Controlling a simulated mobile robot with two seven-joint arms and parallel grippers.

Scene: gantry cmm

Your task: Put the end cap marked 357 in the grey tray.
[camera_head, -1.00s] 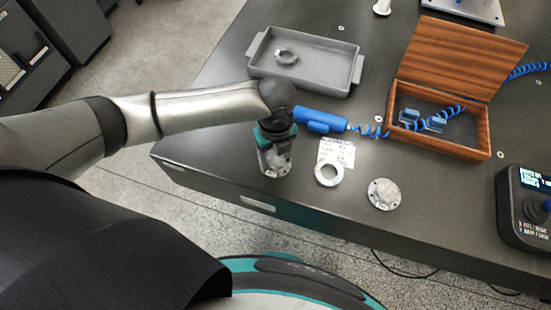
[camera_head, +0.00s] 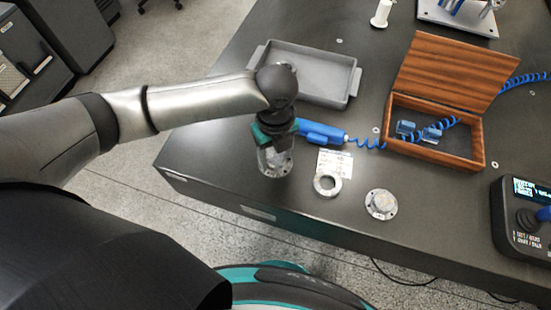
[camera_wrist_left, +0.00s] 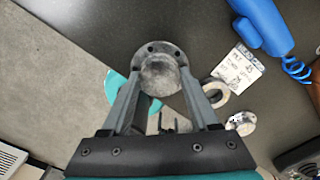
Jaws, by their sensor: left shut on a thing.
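My left gripper (camera_head: 275,150) is shut on a round grey flanged end cap (camera_head: 279,168), held over the table near its front left edge. In the left wrist view the held end cap (camera_wrist_left: 160,70) sits between the two fingers, its bolt holes showing; no number on it can be read. A second flanged end cap (camera_head: 381,204) lies on the table to the right, its marking too small to read. The grey tray (camera_head: 350,84) stands behind the gripper, partly covered by my left arm. My right gripper is not in view.
A metal ring (camera_head: 327,184) lies by a paper label (camera_head: 335,161). A blue tool (camera_head: 321,133) with a coiled cord lies behind them. An open wooden box (camera_head: 440,150) and a control pendant (camera_head: 525,215) stand at the right.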

